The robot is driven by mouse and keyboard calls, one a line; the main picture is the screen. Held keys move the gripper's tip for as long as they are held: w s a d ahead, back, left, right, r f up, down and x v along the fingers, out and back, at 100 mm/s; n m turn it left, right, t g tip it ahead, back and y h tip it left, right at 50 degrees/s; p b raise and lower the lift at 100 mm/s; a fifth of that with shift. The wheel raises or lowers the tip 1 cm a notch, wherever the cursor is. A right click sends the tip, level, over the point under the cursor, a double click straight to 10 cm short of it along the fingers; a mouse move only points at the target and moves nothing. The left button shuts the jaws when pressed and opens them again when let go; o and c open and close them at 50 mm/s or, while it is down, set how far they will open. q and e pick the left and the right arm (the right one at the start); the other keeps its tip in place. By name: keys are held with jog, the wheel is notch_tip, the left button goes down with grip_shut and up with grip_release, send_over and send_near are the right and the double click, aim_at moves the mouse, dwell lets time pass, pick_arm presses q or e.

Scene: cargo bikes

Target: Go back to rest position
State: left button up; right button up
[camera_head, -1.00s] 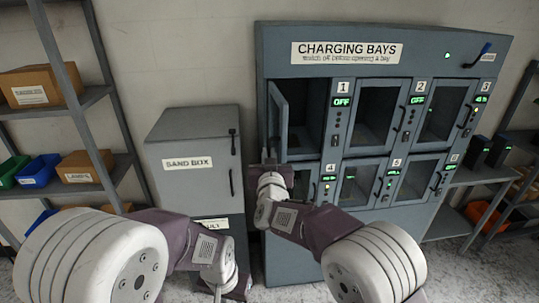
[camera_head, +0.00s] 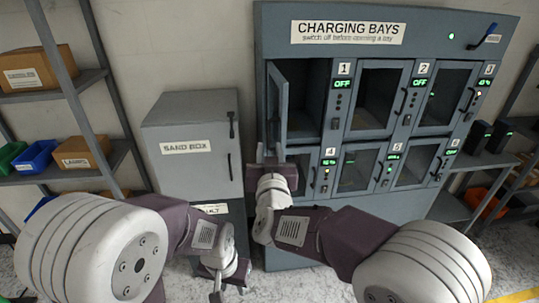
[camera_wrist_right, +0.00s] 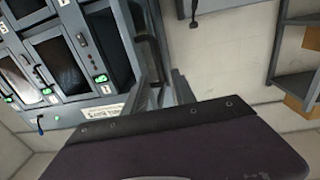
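My left gripper (camera_head: 230,287) hangs low in front of the lower cabinet, fingers apart and seemingly empty. My right gripper (camera_head: 270,154) is raised just in front of the lower edge of bay 1, near its open door (camera_head: 279,104).
The charging cabinet (camera_head: 408,38) has its other doors shut; bay 2 also reads OFF. A sand box cabinet (camera_head: 190,165) stands left of it. Shelves with boxes and bins (camera_head: 38,157) stand at far left, and another shelf (camera_head: 478,170) at right.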

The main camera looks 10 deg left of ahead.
jog(key=shift+s+d, duration=0.15)
jog(key=shift+s, duration=0.2)
